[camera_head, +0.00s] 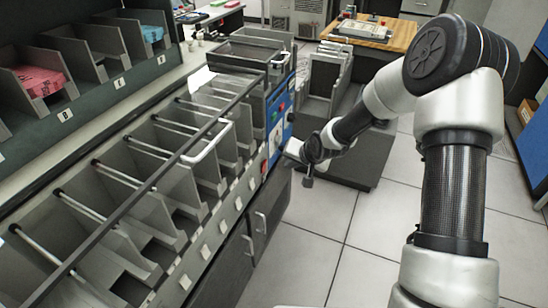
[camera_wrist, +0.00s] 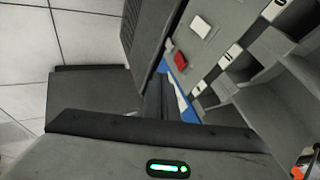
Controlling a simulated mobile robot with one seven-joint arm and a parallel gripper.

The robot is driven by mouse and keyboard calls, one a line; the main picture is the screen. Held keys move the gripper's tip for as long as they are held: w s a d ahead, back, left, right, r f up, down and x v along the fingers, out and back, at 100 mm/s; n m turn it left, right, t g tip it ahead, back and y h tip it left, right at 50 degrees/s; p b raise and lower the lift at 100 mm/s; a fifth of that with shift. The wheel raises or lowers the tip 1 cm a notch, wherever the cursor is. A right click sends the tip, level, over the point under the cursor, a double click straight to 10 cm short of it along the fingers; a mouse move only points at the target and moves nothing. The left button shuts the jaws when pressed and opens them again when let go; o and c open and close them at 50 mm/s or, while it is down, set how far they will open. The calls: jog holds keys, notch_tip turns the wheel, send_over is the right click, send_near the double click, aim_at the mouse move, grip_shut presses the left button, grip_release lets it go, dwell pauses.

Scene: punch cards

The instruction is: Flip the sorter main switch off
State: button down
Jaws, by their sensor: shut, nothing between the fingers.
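The card sorter (camera_head: 150,170) is the long grey machine on the left in the head view, with a row of open pockets. A small red switch (camera_head: 264,166) sits on its front face at the far end, just below a blue panel (camera_head: 277,120) with coloured buttons. The red switch also shows in the wrist view (camera_wrist: 180,62), on a grey strip beside a white tile. I cannot tell which way it is set. My gripper (camera_head: 291,149) is shut and empty, close to the sorter's far front end, right of the red switch. Contact cannot be judged.
White label tiles (camera_head: 205,252) line the sorter's front edge. Dark cabinet doors (camera_head: 262,215) with handles lie below. A grey rack (camera_head: 325,75) stands on a dark base behind my gripper. The tiled floor (camera_head: 390,225) to the right is clear.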

aim_at(264, 167)
jog(key=shift+s, duration=0.15)
jog(key=shift+f, duration=0.1)
jog(key=w+a+f+b, duration=0.3)
jog(key=w+a+f, duration=0.3)
jog(key=a+f, duration=0.1)
jog(key=shift+w, duration=0.4)
dwell(0.4)
